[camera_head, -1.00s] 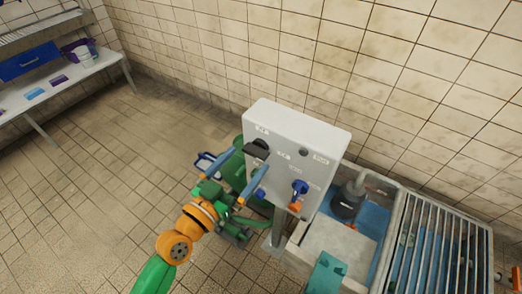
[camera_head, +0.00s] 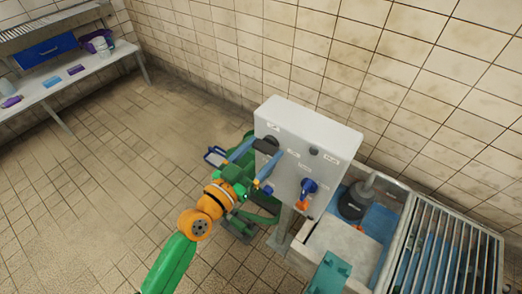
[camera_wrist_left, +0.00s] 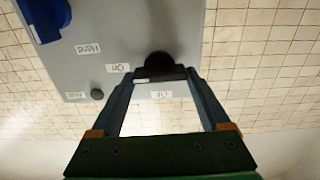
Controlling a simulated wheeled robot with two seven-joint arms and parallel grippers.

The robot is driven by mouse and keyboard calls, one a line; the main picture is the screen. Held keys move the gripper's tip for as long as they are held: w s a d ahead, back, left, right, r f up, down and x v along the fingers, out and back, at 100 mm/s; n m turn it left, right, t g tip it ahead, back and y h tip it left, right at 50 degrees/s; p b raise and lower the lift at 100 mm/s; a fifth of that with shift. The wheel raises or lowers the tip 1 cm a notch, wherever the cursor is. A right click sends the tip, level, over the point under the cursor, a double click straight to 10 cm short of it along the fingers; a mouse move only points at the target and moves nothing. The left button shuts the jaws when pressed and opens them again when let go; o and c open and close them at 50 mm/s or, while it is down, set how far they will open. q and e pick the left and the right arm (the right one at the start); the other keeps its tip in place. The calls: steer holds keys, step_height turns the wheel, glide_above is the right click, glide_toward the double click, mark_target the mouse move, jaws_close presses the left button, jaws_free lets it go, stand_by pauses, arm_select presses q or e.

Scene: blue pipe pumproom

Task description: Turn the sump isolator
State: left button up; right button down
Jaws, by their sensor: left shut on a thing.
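A light grey control panel (camera_head: 315,140) stands on a post in the middle of the head view. A black rotary knob (camera_head: 267,145), seemingly the isolator, sits at its upper left. My left gripper (camera_head: 267,147) reaches it from the lower left, with blue fingers on either side. In the left wrist view, the left gripper (camera_wrist_left: 160,76) is shut on the black knob's bar (camera_wrist_left: 160,74), which lies across between the fingertips. Labels that seem to read "On" (camera_wrist_left: 118,68) and "Off" (camera_wrist_left: 161,95) are beside the knob. My right gripper is out of view.
A blue switch (camera_head: 308,187) with an orange part below it is lower on the panel. A basin with a metal grating (camera_head: 450,245) and a teal object (camera_head: 329,273) are at the lower right. A bench (camera_head: 65,90) stands at the upper left. The floor at left is clear.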

arm_select(q)
steer(key=n, duration=0.4)
steer(key=shift+p, duration=0.35)
steer(key=n, duration=0.4)
steer(key=shift+w+a+n, duration=0.1)
steer(key=shift+n, duration=0.3)
steer(key=n, duration=0.4)
steer(key=shift+f+n, duration=0.15)
steer(key=shift+n, duration=0.15)
steer(key=shift+n+p, duration=0.3)
steer(key=shift+n, duration=1.9)
steer(key=o, duration=1.2)
steer(key=shift+w+f, duration=0.1)
